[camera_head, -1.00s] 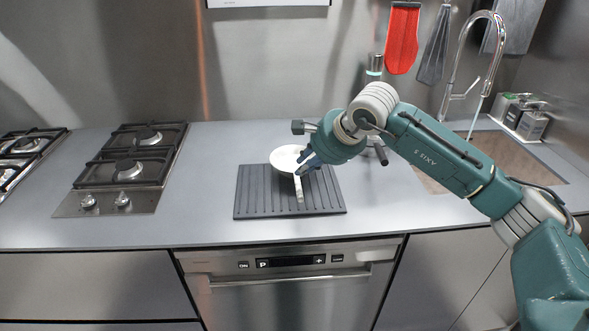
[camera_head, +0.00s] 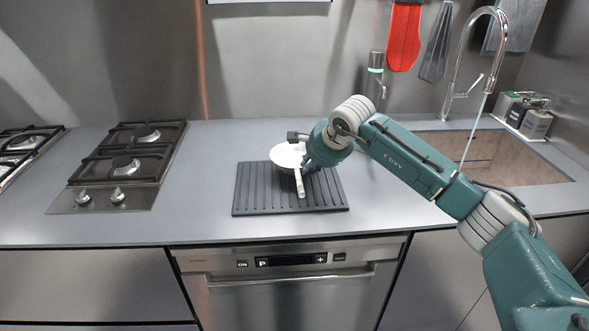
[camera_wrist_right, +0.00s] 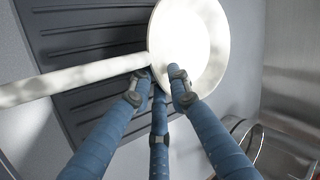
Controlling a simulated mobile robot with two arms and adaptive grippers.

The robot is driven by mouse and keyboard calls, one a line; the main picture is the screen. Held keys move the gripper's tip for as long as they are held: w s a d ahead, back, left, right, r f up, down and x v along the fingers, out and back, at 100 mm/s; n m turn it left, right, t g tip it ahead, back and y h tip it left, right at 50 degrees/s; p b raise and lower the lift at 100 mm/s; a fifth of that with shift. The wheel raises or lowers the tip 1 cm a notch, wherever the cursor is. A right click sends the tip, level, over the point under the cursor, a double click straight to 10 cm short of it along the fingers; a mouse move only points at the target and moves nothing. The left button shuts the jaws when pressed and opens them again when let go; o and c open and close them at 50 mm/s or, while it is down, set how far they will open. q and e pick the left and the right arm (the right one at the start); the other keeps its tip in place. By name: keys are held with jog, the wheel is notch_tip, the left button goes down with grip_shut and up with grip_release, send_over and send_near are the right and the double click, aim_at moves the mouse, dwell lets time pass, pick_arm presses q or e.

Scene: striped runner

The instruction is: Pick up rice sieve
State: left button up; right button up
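The rice sieve (camera_head: 283,155) is a white, shallow round bowl with a straight white handle. It rests on the dark ribbed mat, handle pointing to the front edge. My right gripper (camera_head: 305,166) is at the right side of the sieve, near where handle and bowl join. In the right wrist view the sieve (camera_wrist_right: 196,38) fills the top, its handle running left. The blue fingers of my right gripper (camera_wrist_right: 160,82) stand apart with gaps between them, their tips at the bowl-handle join. Whether they touch it cannot be told. My left gripper is out of view.
The dark mat (camera_head: 253,195) lies on the grey countertop (camera_head: 195,190). Gas burners (camera_head: 125,165) are at the left. The counter left of the mat is free.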

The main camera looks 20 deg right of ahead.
jog(key=shift+s+r, duration=0.1)
grip_shut()
jog(key=shift+r, duration=0.1)
jog(key=shift+r, duration=0.1)
jog(key=shift+r+p, duration=0.25)
jog(key=shift+p, duration=0.05)
notch_tip(320, 180, up, 19)
jog(key=p, duration=1.2)
